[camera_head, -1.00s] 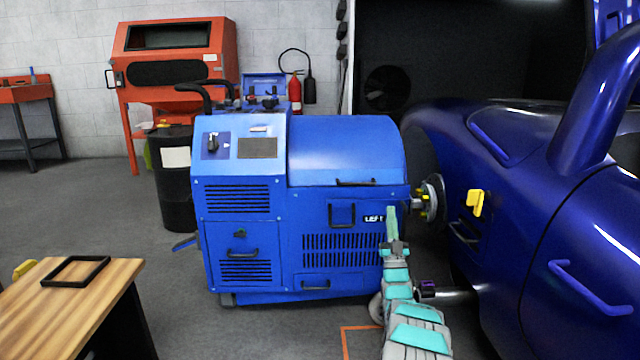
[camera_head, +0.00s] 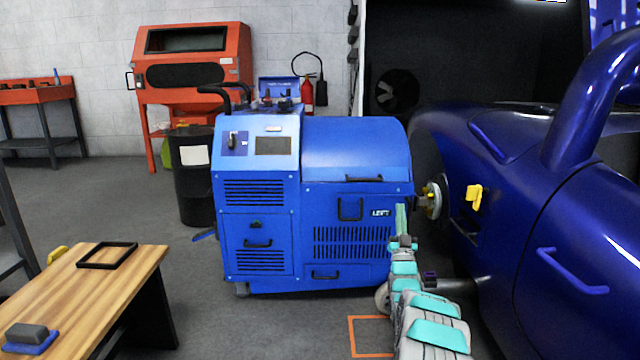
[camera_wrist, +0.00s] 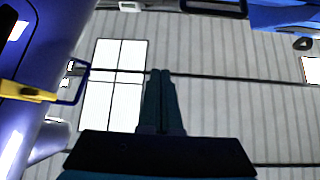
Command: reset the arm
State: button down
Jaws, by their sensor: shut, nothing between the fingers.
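My gripper (camera_head: 401,222) points upward at the end of my grey and teal arm, in front of the right side of the blue dynamometer cabinet (camera_head: 345,148). In the wrist view, the two fingers of my gripper (camera_wrist: 161,75) lie together with nothing between them. The wrist camera looks up toward the ceiling. The blue car (camera_head: 540,180) stands just right of my arm. A yellow clip-like part (camera_head: 473,198) is on the car, and a yellow part also shows at the left of the wrist view (camera_wrist: 28,92).
A wooden table (camera_head: 80,300) with a black frame (camera_head: 107,256) and a blue and grey block (camera_head: 30,338) stands at lower left. A black drum (camera_head: 192,185) and an orange cabinet (camera_head: 190,70) stand behind. Floor is clear between table and dynamometer.

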jog(key=a+r+g+y+p, duration=0.1)
jog(key=a+r+g+p, duration=0.2)
jog(key=a+r+g, duration=0.35)
jog(key=s+a+g+y+p, duration=0.1)
jog(key=s+a+g, duration=0.25)
jog(key=s, duration=0.25)
jog(key=s+a+g+y+p, duration=0.1)
jog(key=s+a+g+p, duration=0.1)
jog(key=s+g, duration=0.35)
jog(key=s+f+g+p, duration=0.1)
jog(key=s+g, duration=0.3)
jog(key=s, duration=1.6)
jog(key=s+d+f+n+g+p, duration=0.1)
jog(key=s+g, duration=0.3)
jog(key=s, duration=1.6)
jog(key=s+d+g+h+p, duration=0.1)
jog(key=s+g, duration=0.4)
jog(key=s, duration=1.5)
jog(key=shift+d+f+n+p, duration=0.2)
jog(key=shift+f+n+p, duration=0.2)
jog(key=shift+p, duration=0.5)
jog(key=c, duration=1.6)
grip_release()
